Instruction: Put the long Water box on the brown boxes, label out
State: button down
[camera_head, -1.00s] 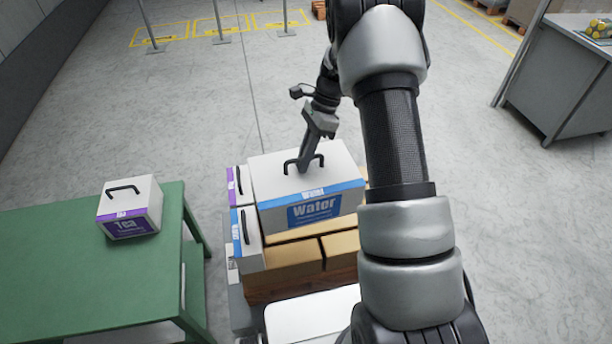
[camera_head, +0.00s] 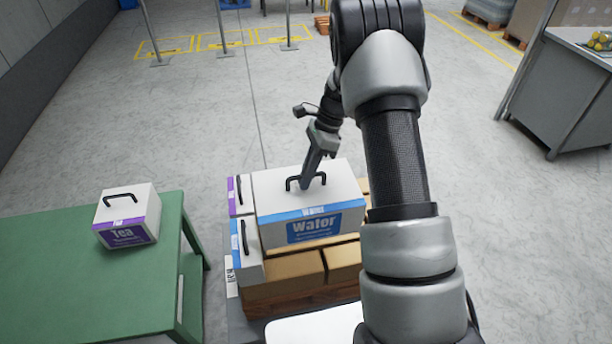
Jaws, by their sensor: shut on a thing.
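The long white Water box (camera_head: 275,205) has a blue band and a blue "Water" label on the side facing me. It is at the brown boxes (camera_head: 285,278), over their far part; I cannot tell whether it rests on them or hangs just above. My gripper (camera_head: 306,184) is shut on the black handle on top of the Water box. The fingertips are small in this view. My arm hides the right end of the brown boxes.
Two smaller white boxes, one purple-banded (camera_head: 241,195) and one blue-banded (camera_head: 246,245), stand just left of the Water box. A white Tea box (camera_head: 128,214) sits on a green table (camera_head: 75,275) at left. A grey cabinet (camera_head: 565,95) stands at far right.

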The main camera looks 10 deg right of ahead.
notch_tip(320, 180, down, 19)
jog(key=b, duration=1.1)
dwell(1.3)
jog(key=shift+f+b, duration=0.35)
dwell(0.7)
jog(key=c, duration=1.7)
grip_release()
jog(key=shift+s+f, duration=0.1)
